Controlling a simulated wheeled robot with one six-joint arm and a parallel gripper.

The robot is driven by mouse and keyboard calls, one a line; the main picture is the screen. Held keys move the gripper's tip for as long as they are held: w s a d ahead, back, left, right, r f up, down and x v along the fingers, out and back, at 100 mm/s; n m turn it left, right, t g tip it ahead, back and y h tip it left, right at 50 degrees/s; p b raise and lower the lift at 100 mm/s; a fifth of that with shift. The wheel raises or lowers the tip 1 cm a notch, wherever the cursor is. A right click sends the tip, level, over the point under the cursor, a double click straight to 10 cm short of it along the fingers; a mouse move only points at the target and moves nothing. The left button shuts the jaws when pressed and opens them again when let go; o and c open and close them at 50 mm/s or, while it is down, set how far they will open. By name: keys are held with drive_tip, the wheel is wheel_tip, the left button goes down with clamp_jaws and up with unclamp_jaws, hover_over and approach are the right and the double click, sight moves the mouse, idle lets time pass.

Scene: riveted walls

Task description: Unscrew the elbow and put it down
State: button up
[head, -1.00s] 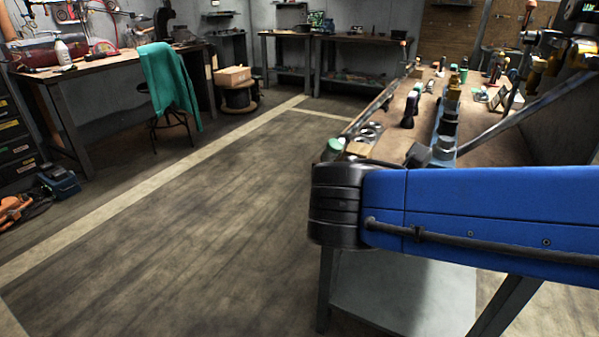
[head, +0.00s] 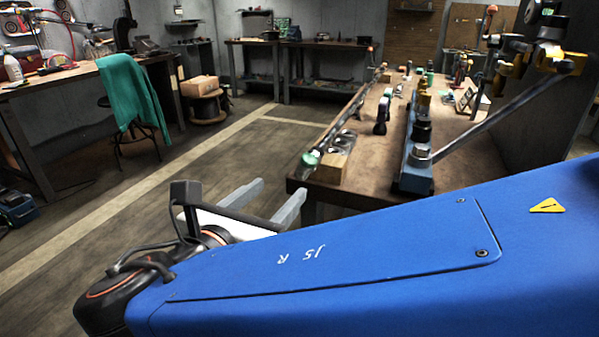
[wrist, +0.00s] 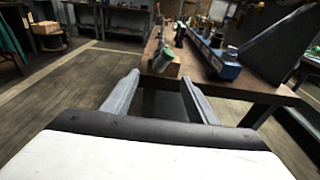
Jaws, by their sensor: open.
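My gripper (head: 283,187) is open and empty, with two grey fingers apart in the air before the near left corner of the workbench. It also shows in the wrist view (wrist: 160,77), pointing toward the bench. On the bench a long blue block (head: 416,180) carries a row of fittings, with a grey hex one (head: 420,155) at the near end and brass ones (head: 425,98) farther back. The blue block also shows in the wrist view (wrist: 226,72), beyond the fingers. I cannot tell which fitting is the elbow.
The workbench (head: 365,165) also bears a green-capped item (head: 310,159), a small wooden block (head: 334,164) and several tools. A grey bar slants over its right side to yellow clamps (head: 562,63). A stool with a green cloth (head: 135,90) stands left. The floor between is clear.

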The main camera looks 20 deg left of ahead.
sight(306, 165)
drive_tip(key=w, duration=0.5)
drive_tip(key=w+d+f, duration=0.1)
drive_tip(key=w, duration=0.4)
drive_tip(key=w+f, duration=0.1)
drive_tip(key=w, duration=0.4)
drive_tip(key=shift+w+d+f, duration=0.15)
drive_tip(key=shift+w+f, duration=0.05)
drive_tip(key=shift+w, duration=0.05)
clamp_jaws()
drive_tip(key=n+h, duration=0.1)
drive_tip(key=n, duration=0.3)
drive_tip(key=n+h, duration=0.1)
drive_tip(key=n, duration=0.5)
idle(0.4)
